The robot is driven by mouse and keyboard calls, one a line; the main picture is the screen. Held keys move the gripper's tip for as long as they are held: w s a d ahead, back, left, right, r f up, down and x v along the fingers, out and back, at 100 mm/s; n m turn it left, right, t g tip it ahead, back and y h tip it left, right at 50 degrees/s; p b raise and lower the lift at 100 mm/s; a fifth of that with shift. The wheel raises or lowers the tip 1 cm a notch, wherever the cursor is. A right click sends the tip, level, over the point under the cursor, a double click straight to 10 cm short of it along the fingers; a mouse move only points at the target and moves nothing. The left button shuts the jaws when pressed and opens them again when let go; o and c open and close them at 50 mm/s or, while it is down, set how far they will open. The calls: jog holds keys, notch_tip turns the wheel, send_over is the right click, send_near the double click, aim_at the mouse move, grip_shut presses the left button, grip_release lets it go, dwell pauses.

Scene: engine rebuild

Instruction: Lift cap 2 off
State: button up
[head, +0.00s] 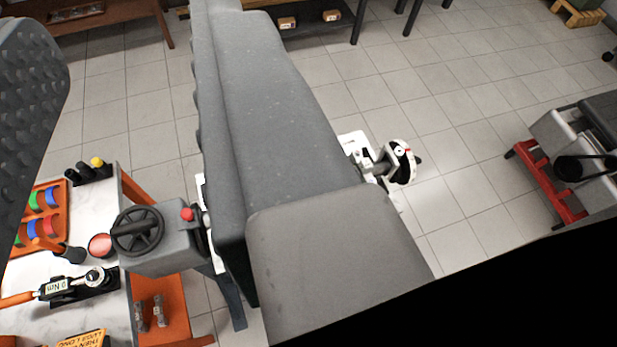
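Cap 2 does not show in this view, and I cannot make out an engine block with caps. My gripper (128,50) fills much of the head view, very close to the camera. One dark finger with a dotted pad is at the left edge. The other grey finger, with a ridged inner edge, runs down the middle. A wide gap separates them, with floor and bench showing through and nothing held. The grey finger hides what lies behind it.
A bench (80,225) at left holds an orange tray (62,187) of coloured pieces and a torque wrench (80,284). A grey unit with a handwheel (137,231) is beside it. A white device with a dial (401,161) and a red stand (545,180) are right. Tiled floor between is clear.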

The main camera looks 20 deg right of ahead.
jog(key=w+d+f+h, duration=0.1)
jog(key=w+d+f, duration=0.4)
jog(key=f, duration=0.3)
jog(key=w+d+f+g+h+b, duration=0.1)
jog(key=w+d+f, duration=0.3)
jog(key=d+f, duration=0.3)
jog(key=w+d+f+h, duration=0.2)
jog(key=w+d+f, duration=0.25)
jog(key=f, duration=0.45)
notch_tip(320, 180, down, 31)
jog(key=s+d+y+b, duration=0.1)
jog(key=s+d+y, duration=0.2)
jog(key=y, duration=0.2)
jog(key=shift+n+g, duration=0.3)
jog(key=shift+g, duration=0.2)
jog(key=x, duration=0.7)
jog(key=shift+r, duration=0.25)
jog(key=shift+d+f+b+x, duration=0.15)
jog(key=shift+x, duration=1.1)
jog(key=shift+d+f+b+x, duration=0.1)
jog(key=shift+b+x, duration=0.05)
jog(key=shift+x, duration=1.15)
jog(key=shift+w+f, duration=0.15)
jog(key=shift+w, duration=0.25)
grip_shut()
